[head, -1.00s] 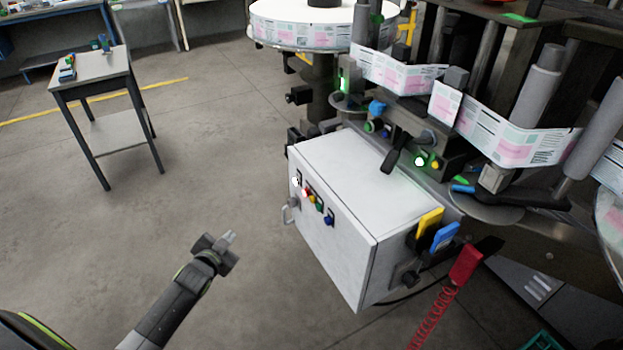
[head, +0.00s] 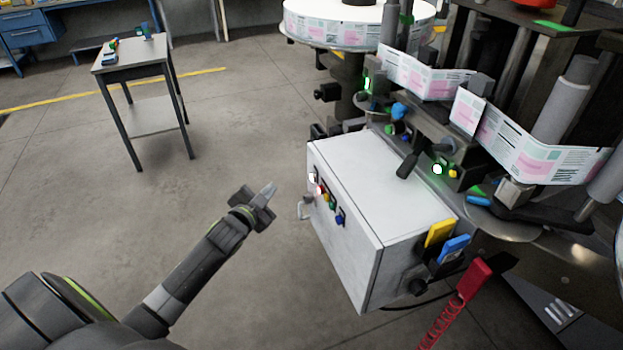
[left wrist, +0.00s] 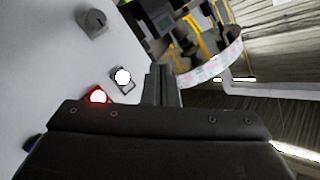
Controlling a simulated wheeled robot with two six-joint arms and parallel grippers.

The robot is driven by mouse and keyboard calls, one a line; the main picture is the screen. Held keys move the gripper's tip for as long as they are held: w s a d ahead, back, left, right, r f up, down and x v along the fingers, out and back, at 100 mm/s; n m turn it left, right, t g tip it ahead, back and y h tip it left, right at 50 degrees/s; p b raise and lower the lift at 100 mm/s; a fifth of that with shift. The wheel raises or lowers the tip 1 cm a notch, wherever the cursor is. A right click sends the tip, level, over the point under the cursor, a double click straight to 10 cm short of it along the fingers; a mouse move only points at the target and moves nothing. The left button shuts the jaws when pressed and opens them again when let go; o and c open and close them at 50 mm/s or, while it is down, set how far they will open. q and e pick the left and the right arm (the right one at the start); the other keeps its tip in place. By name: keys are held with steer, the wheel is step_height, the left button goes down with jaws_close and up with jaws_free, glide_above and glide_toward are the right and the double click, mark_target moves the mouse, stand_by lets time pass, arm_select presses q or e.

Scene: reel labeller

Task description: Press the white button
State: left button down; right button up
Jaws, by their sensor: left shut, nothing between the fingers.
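The white button (head: 312,177) is at the far end of a button row on the front of a white control box. It shows bright white in the left wrist view (left wrist: 123,77), beside a lit red button (left wrist: 98,96). My left gripper (head: 268,190) is shut and empty, its fingers pointing toward the box face. In the head view it stands to the left of the white button with a gap between. In the left wrist view the shut fingers (left wrist: 163,75) appear just right of the white button, and I see no contact.
A glowing white button (head: 437,169) sits on the labeller behind. A small table (head: 140,60) stands at the left. The floor between is clear.

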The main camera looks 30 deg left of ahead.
mark_target(313, 178)
arm_select(q)
steer(key=w+d+b, duration=0.1)
steer(key=w+d, duration=0.4)
steer(key=w, duration=0.1)
steer(key=shift+w+d+b, duration=0.15)
steer(key=shift+d+b, duration=0.05)
steer(key=shift+b, duration=0.2)
stand_by(1.2)
stand_by(0.6)
steer(key=shift+w+d, duration=0.3)
steer(key=shift+w+d, duration=0.3)
steer(key=shift+w, duration=0.1)
stand_by(0.8)
steer(key=shift+s+a, duration=0.15)
steer(key=shift+s+a+p, duration=0.45)
steer(key=shift+s+p, duration=0.1)
